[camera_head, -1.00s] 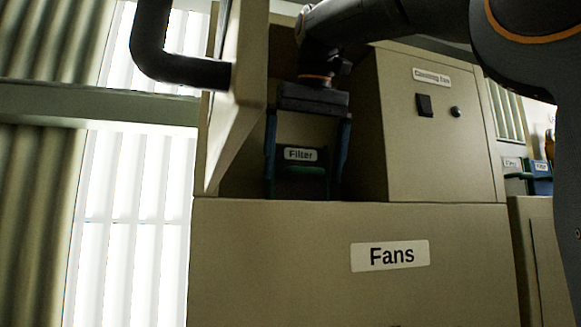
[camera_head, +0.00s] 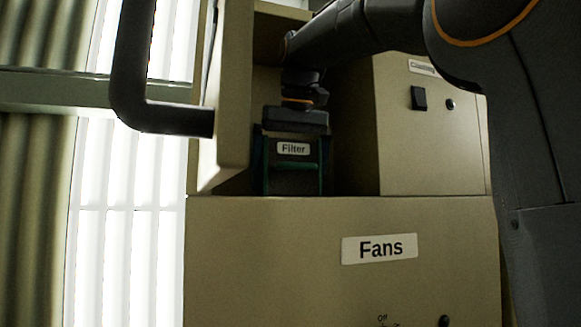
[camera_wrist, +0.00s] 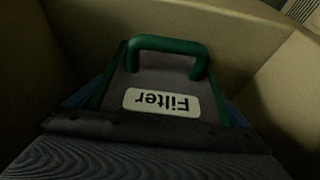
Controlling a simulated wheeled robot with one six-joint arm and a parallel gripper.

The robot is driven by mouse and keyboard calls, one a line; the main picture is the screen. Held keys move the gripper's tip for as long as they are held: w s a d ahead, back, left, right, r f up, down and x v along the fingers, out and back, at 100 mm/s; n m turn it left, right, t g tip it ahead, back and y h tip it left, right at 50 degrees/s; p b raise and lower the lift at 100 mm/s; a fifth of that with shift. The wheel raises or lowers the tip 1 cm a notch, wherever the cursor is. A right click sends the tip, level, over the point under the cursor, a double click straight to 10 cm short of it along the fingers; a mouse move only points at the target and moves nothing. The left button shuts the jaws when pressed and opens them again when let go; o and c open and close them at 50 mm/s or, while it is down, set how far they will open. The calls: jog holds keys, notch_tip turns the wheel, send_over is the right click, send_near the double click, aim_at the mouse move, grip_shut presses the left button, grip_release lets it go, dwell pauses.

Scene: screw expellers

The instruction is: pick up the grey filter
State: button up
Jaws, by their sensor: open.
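The grey filter (camera_head: 294,183) has a white "Filter" label and a green handle. It sits inside the open compartment of the beige machine in the head view. In the wrist view my gripper (camera_wrist: 155,105) covers the filter's near end. I cannot tell whether the fingers touch it.
An open beige door (camera_head: 232,95) with a dark bar handle (camera_head: 150,117) stands close on the left of my arm. A beige box with a black switch (camera_head: 418,98) is to the right. The cabinet labelled "Fans" (camera_head: 340,222) is below.

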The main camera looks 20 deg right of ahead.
jog(key=c, duration=0.8)
jog(key=shift+r, duration=0.15)
